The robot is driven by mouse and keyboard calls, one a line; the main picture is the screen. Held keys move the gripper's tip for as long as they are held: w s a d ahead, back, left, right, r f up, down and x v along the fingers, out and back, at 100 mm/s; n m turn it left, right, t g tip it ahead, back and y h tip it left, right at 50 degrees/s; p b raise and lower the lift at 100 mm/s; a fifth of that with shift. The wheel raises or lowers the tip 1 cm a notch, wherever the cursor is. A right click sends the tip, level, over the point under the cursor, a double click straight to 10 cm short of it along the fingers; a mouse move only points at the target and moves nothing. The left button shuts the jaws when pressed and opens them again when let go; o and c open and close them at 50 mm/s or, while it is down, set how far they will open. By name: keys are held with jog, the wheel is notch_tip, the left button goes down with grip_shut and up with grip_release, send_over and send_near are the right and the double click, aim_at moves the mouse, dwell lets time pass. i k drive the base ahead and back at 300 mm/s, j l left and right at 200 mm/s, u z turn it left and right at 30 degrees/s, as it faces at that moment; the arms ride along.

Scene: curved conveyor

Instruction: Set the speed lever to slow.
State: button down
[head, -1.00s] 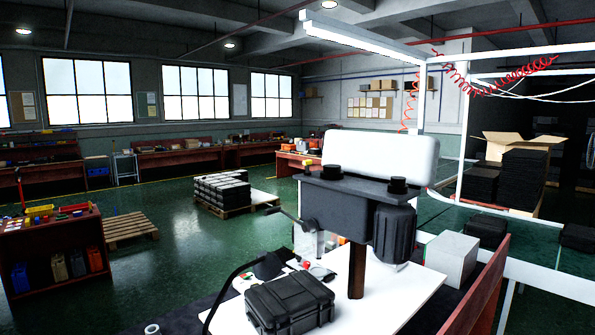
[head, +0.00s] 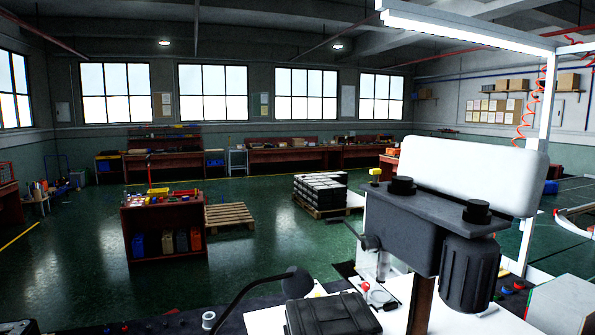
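No speed lever can be made out with certainty. A dark grey machine head (head: 402,225) with a black ribbed cylinder (head: 469,272) and a white rounded cover (head: 470,175) stands on a brown post at the right. A short dark handle (head: 370,242) sticks out of its left side; I cannot tell whether it is the speed lever, and no slow marking is readable. My gripper is not in view.
A black case (head: 333,315) lies on a white worktop (head: 395,288) at the bottom. A black curved stalk with a round head (head: 298,281) rises beside it. A red workbench (head: 165,225) and pallets stand beyond, with open green floor around them.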

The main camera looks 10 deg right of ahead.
aim_at(376, 172)
jog(key=i+l+u, duration=0.15)
jog(key=l+u, duration=0.15)
jog(key=i+l+u, duration=0.15)
jog(key=l+u, duration=0.4)
jog(key=i+l, duration=0.05)
jog(key=l, duration=0.05)
